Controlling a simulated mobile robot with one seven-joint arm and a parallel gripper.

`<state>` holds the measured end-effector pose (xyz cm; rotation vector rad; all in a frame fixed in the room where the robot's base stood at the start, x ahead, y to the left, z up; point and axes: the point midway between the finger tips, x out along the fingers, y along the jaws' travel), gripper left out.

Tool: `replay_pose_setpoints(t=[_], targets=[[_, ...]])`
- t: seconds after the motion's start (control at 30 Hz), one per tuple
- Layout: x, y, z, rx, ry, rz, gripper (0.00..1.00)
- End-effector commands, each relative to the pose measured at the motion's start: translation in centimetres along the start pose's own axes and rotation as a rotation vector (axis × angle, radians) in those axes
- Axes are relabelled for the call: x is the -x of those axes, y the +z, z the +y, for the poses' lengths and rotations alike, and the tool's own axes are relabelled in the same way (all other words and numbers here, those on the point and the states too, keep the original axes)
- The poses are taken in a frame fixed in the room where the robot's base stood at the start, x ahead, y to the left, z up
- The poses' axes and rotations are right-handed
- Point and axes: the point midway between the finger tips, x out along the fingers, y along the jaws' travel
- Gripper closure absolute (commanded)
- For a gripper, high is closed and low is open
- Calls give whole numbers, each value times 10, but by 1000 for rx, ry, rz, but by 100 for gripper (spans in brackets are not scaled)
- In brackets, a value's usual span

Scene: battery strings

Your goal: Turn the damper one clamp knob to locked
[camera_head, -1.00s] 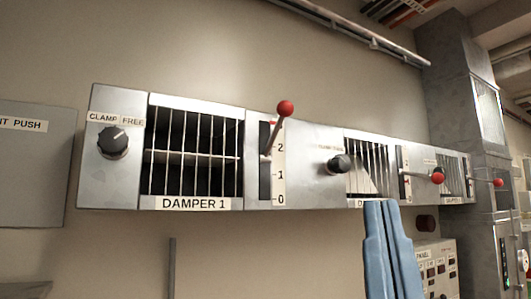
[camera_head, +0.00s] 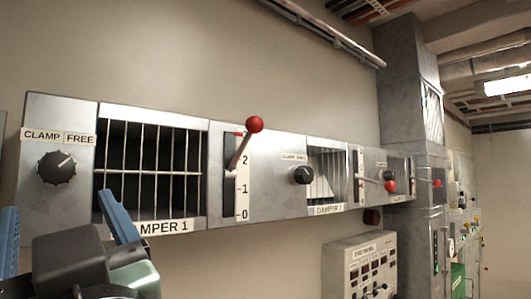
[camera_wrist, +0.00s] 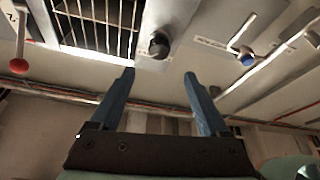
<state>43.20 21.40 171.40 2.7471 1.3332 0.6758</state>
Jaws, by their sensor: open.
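The damper one clamp knob (camera_head: 56,168) is a round black knob on a grey metal panel at the left of the head view. Its pale pointer mark leans up and right, toward the FREE side of the CLAMP / FREE label (camera_head: 58,137). The knob also shows in the wrist view (camera_wrist: 158,45), just beyond the fingertips. My gripper (camera_head: 56,200) has two blue fingers spread apart and empty. In the wrist view my gripper (camera_wrist: 159,73) has the knob centred between its fingers, with a gap before it.
More damper panels continue right. In the wrist view a blue-ball lever (camera_wrist: 246,57) is on the other side of the knob.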

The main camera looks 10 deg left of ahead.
Motion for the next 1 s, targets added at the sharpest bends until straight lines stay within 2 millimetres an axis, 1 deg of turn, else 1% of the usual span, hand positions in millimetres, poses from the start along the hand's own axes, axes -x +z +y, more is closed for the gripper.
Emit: replay_pose_setpoints(t=[0.17,0.4,0.6,0.7,0.8,1.0], targets=[[-24,-3,-1,-5,-6,-3,21],[-76,-5,0,-5,-4,-3,21],[-109,-4,0,-2,-2,-2,21],[-119,-2,0,-2,-1,-1,21],[-124,-1,0,-1,-1,0,21],[-127,1,0,0,0,1,21]])
